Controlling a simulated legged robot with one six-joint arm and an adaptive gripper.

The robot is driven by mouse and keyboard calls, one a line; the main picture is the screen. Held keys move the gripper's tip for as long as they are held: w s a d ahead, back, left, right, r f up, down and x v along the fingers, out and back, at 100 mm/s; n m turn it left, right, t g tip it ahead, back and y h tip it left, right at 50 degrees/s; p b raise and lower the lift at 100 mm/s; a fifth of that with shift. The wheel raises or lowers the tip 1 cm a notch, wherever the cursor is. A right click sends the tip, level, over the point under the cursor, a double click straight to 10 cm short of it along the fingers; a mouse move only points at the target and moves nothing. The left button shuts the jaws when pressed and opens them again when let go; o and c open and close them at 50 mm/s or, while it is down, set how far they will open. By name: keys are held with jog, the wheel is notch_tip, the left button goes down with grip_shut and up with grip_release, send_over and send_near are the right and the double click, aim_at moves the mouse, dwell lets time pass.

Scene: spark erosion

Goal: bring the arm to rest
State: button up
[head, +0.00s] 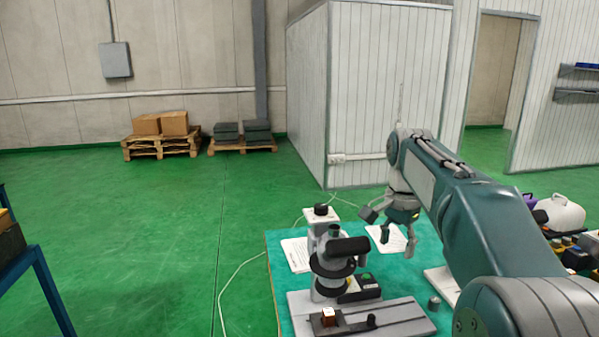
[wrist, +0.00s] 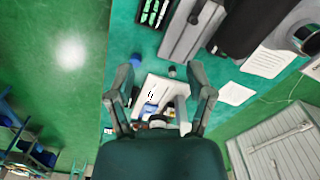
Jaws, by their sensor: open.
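My arm reaches in from the lower right in the head view, over a green-topped table (head: 284,243). My gripper (head: 387,232) hangs above the table, to the right of a grey and black microscope-like instrument (head: 331,262). Its fingers are spread and nothing shows between them as held. In the wrist view my gripper (wrist: 161,74) also shows open, with one finger on each side. A white panel or tray (wrist: 158,93) with small items on it lies below, between the fingers; I cannot tell what the items are.
A grey base plate (head: 400,321) carries a small brown block (head: 328,317). A small grey cylinder (head: 434,303) stands beside it. Papers (head: 297,255) lie behind the instrument. Tools and cases, including a white case (head: 562,214), crowd the right. Green floor (head: 150,230) is open to the left.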

jog(key=s+a+n+t, duration=0.3)
jog(key=s+n, duration=0.3)
jog(key=s, duration=0.8)
jog(key=s+f+n+t, duration=0.2)
jog(key=s+f+n, duration=0.3)
jog(key=s+f, duration=0.3)
jog(key=s, duration=0.4)
jog(key=shift+s+a+f+t, duration=0.3)
jog(key=shift+a+f, duration=0.1)
